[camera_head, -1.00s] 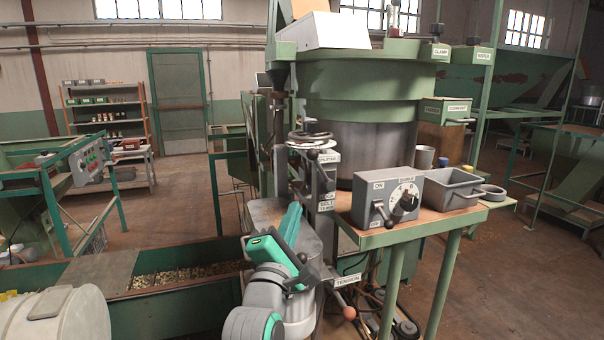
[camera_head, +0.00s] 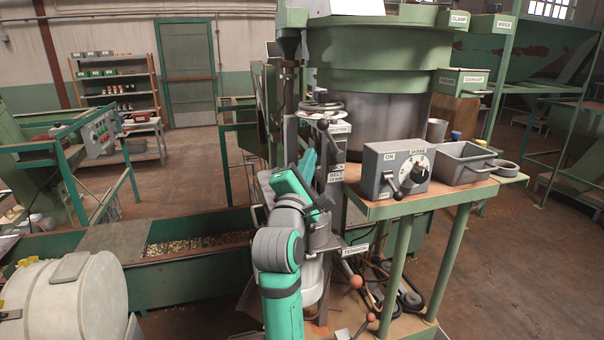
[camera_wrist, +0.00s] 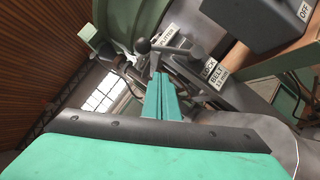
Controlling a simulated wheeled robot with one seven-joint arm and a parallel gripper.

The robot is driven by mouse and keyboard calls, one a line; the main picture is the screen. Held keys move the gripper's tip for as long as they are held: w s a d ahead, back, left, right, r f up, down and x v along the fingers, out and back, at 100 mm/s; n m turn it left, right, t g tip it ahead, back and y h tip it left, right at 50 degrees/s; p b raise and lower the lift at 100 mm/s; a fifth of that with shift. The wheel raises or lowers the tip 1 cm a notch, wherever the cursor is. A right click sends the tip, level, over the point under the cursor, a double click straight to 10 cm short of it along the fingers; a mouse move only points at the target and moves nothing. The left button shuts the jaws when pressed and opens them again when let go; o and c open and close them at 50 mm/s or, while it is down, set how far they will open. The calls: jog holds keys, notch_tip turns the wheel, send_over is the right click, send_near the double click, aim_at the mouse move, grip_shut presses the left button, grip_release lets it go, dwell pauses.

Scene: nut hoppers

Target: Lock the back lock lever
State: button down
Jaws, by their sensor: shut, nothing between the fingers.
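A lever with a dark ball knob (camera_head: 323,124) stands on the grey post beside the hopper, near the handwheel. I cannot tell for certain that this is the back lock lever. My gripper (camera_head: 307,163) is shut and empty, its green fingers pointing up below the knob. In the wrist view my gripper (camera_wrist: 160,82) shows its fingers together, with no clear contact with the lever. My wrist hides part of the post.
The control box (camera_head: 397,169) and a grey bin (camera_head: 465,163) sit on the green-legged stand to the right. The handwheel (camera_head: 320,106) is just above the knob. A ball-ended tension lever (camera_head: 355,281) sticks out low. A nut trough (camera_head: 190,275) lies left.

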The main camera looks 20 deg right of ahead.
aim_at(331, 138)
jog(key=w+d+r, duration=0.2)
jog(key=d, duration=0.1)
jog(key=shift+d+r, duration=0.15)
jog(key=shift+s+d, duration=0.15)
jog(key=shift+d, duration=0.25)
